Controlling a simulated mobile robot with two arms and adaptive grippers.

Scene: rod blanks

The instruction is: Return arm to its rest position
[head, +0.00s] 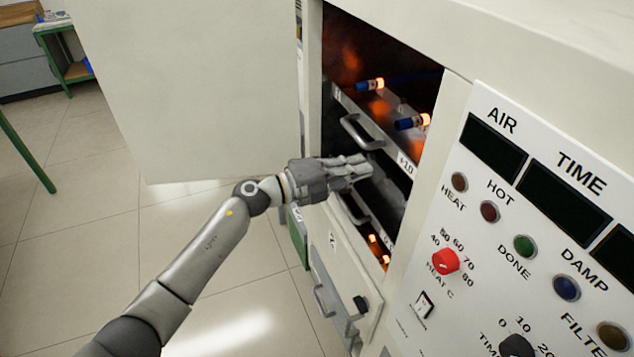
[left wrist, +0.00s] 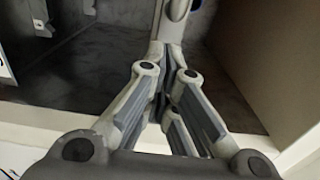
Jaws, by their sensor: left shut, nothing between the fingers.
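My left gripper (head: 362,165) is shut and empty. It is at the open front of the cabinet, in front of the dark shelf area between an upper drawer handle (head: 358,132) and a lower handle (head: 350,210). In the left wrist view its fingers (left wrist: 172,68) come together, with a pale bar-like part (left wrist: 172,22) just beyond them; I cannot tell whether they touch it. My left arm reaches in from the lower left, stretched out. My right gripper is not in view.
The pale open door (head: 200,90) stands behind my arm. A control panel (head: 520,230) is to the right. The tiled floor (head: 90,240) at left is clear.

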